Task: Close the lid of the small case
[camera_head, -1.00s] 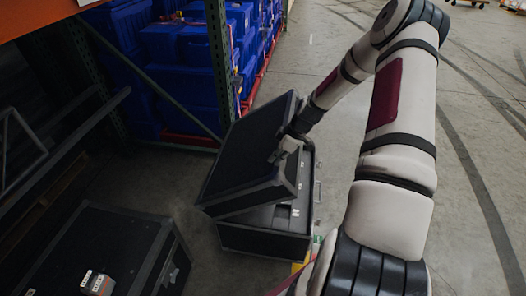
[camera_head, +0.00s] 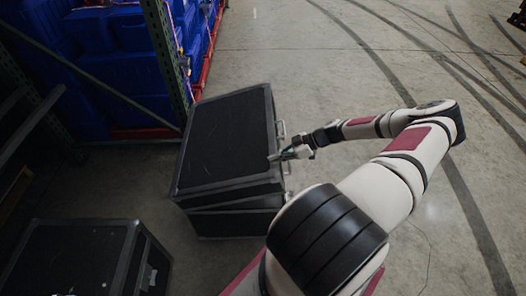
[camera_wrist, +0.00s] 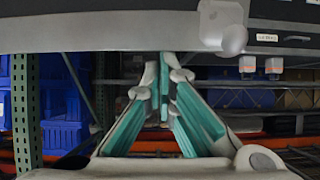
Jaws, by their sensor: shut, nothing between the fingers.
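The small case is black with grey metal edging, and its lid (camera_head: 225,140) lies low over its body (camera_head: 235,222). A thin wedge-shaped gap shows between lid and body along the near side, so the lid looks slightly tilted. My gripper (camera_head: 272,158) is at the lid's right edge, its tips at or just over that edge; I cannot tell if they touch. In the wrist view my gripper (camera_wrist: 163,62) has its teal-padded fingers brought together, empty, just below a grey metal edge (camera_wrist: 100,35) with a rounded corner, apparently the case's.
Another black case (camera_head: 65,260) stands at the lower left. A rack with a green upright (camera_head: 165,50) and blue totes (camera_head: 120,45) stands behind on the left. The concrete floor (camera_head: 350,60) to the right and back is clear.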

